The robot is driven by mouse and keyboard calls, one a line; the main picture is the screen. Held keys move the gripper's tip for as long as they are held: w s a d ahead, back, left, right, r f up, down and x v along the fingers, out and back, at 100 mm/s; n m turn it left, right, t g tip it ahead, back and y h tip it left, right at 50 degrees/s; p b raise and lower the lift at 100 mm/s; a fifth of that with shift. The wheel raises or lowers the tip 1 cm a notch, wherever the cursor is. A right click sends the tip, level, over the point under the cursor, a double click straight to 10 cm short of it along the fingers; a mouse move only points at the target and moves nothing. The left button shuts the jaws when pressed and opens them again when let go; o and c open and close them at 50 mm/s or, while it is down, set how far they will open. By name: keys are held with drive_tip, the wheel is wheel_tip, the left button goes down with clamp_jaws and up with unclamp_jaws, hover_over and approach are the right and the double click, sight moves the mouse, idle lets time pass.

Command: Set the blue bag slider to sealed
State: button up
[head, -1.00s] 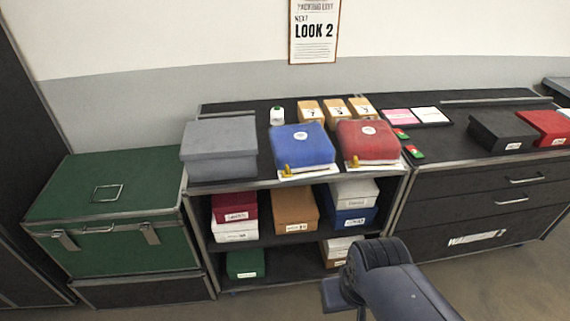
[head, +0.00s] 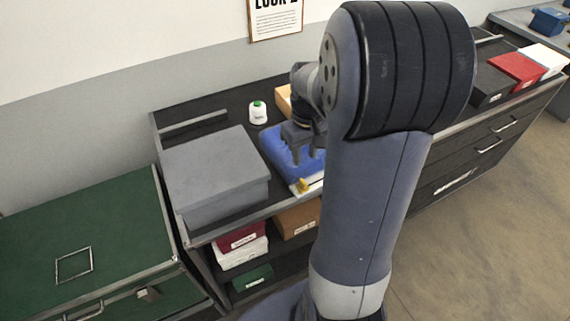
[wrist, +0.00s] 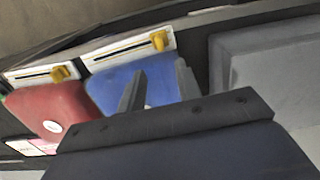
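The blue bag (head: 275,147) lies on the dark counter, partly hidden by my arm in the head view. It also shows in the wrist view (wrist: 108,88). A white strip with a dark slot (wrist: 120,52) runs along its front edge. The yellow slider knob (wrist: 158,40) stands at the strip's right end in the wrist view; it also shows in the head view (head: 303,186). My gripper (wrist: 160,78) is open and empty, its two fingers apart over the blue bag, set back from the knob. Any sealed marking is too small to read.
A grey box (head: 215,170) stands close beside the blue bag. The red bag (wrist: 50,108), with its own strip and yellow knob (wrist: 60,73), lies on the other side. A white bottle (head: 258,113) stands behind. Boxes fill the shelves below.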

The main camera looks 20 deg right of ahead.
sight(303, 181)
wheel_tip(303, 181, down, 11)
drive_tip(key=shift+r, duration=0.15)
drive_tip(key=shift+s, duration=0.1)
idle(0.3)
clamp_jaws()
idle(0.5)
